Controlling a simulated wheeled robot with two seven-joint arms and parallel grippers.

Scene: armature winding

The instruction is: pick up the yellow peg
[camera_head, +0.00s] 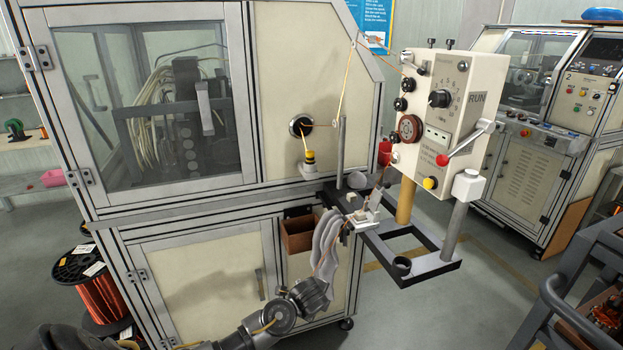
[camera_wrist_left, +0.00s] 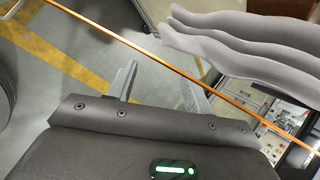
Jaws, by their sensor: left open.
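A small yellow peg with a black band (camera_head: 310,161) stands upright on a white block on the front of the left cabinet in the head view. A thin strand runs from it to a round dark port. My left gripper (camera_wrist_left: 158,76) shows in the left wrist view with its two fingers apart and nothing visibly held between them. An orange wire (camera_wrist_left: 180,72) crosses that view near the fingers. In the head view a silver arm comes in from the bottom left, below the peg; its fingers cannot be made out. My right gripper is not in view.
Grey limp strips (camera_head: 325,245) hang beside a brown open box (camera_head: 297,235); the strips also show in the wrist view (camera_wrist_left: 240,40). A control box (camera_head: 445,120) stands to the right above a dark frame (camera_head: 447,268). Wire spools (camera_head: 90,285) stand at left.

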